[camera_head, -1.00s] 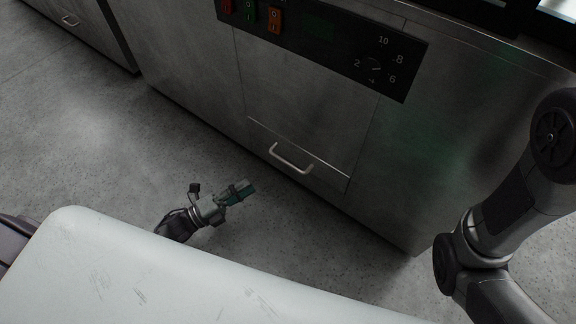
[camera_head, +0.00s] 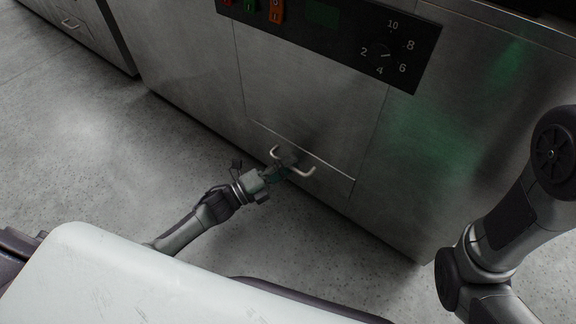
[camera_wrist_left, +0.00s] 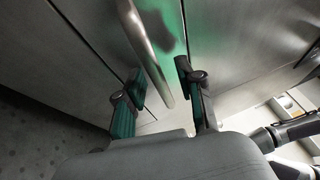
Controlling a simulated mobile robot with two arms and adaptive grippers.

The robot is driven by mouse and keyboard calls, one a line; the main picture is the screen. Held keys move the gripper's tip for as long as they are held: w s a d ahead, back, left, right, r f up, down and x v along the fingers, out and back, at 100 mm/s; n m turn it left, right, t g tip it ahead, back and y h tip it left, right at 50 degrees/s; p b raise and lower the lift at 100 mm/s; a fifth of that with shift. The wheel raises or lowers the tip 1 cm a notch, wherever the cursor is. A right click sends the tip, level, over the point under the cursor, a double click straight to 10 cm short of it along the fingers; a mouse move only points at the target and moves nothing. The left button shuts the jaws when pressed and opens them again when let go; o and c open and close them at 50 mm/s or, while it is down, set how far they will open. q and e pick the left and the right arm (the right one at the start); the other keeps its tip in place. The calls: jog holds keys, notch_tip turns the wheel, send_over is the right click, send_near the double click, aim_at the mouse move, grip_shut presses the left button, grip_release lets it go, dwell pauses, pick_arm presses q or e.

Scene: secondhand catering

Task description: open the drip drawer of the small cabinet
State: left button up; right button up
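The small cabinet (camera_head: 420,165) is brushed steel with a black control panel along its upper front. The drip drawer (camera_head: 330,165) is a low front panel and looks flush with the cabinet. Its pale bar handle (camera_head: 305,172) is partly covered by my left gripper (camera_head: 283,174). In the left wrist view the handle (camera_wrist_left: 147,45) runs down between the two green-padded fingers of my left gripper (camera_wrist_left: 162,88). The fingers are apart, one on each side of the bar, with no clear contact. My right arm shows at the right, but its gripper is out of view.
A white surface (camera_head: 120,285) fills the lower left, close to my left arm. Another steel cabinet with a drawer (camera_head: 75,30) stands at the upper left. Open grey floor (camera_head: 90,130) lies between them. The control panel (camera_head: 345,38) has coloured switches and a dial.

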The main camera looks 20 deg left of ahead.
pick_arm(q)
grip_shut()
dwell(0.3)
jog(key=s+a+p, duration=0.3)
jog(key=s, duration=0.5)
jog(key=s+a+p, duration=0.3)
jog(key=s, duration=0.6)
